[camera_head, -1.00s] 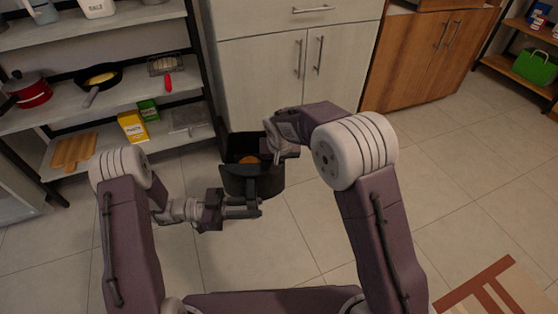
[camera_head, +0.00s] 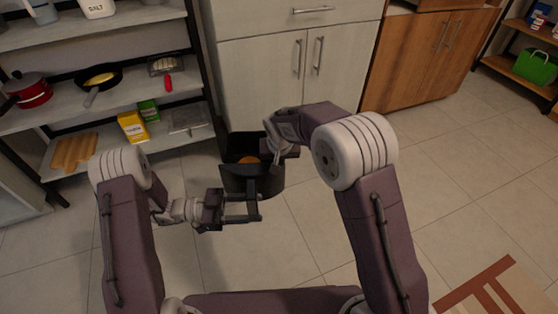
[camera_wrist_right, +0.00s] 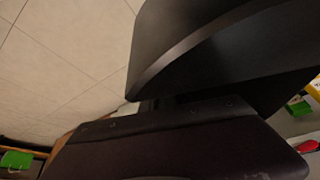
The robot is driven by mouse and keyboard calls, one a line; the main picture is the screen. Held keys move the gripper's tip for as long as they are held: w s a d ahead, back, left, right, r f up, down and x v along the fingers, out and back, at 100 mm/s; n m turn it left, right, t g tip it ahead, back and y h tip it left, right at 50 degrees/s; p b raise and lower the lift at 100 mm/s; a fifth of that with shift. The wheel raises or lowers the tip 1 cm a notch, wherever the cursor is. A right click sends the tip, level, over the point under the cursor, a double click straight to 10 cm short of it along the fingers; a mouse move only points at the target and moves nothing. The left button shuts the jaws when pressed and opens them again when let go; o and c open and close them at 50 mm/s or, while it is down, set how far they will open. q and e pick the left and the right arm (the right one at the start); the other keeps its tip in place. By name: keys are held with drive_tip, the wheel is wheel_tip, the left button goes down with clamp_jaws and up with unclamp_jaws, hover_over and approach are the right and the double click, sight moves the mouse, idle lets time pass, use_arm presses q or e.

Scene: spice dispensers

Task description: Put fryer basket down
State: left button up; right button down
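The black fryer basket (camera_head: 240,178) is in front of the pale cabinet, with something orange (camera_head: 248,159) inside. I cannot tell whether its bottom touches the floor. My left gripper (camera_head: 258,204) is at the basket's near side, its two fingers spread with a gap between them; the handle is not clearly visible there. My right gripper (camera_head: 276,157) is at the basket's right rim, its fingertips mostly hidden by the wrist and basket. In the right wrist view the dark basket wall (camera_wrist_right: 220,50) fills much of the picture, and the fingers cannot be made out.
A shelf unit (camera_head: 110,100) with pans, a red pot (camera_head: 30,92) and boxes stands at the left. The pale cabinet (camera_head: 270,80) is behind the basket, with a wooden cabinet (camera_head: 420,65) to its right.

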use_arm(q)
drive_tip(key=a, duration=1.2)
drive_tip(key=s+a+f+n+g+y, duration=0.4)
drive_tip(key=s+f+n+y, duration=0.75)
drive_tip(key=n, duration=0.95)
drive_tip(key=w+d+r+m+t+y, duration=0.2)
drive_tip(key=r+t+y, duration=0.3)
drive_tip(key=r, duration=0.5)
drive_tip(key=shift+d+r+m+y, duration=0.35)
drive_tip(key=shift+d+m+y, duration=0.05)
drive_tip(key=shift+d+y, duration=0.25)
drive_tip(key=shift+w, duration=0.1)
use_arm(e)
drive_tip(key=shift+r, duration=0.1)
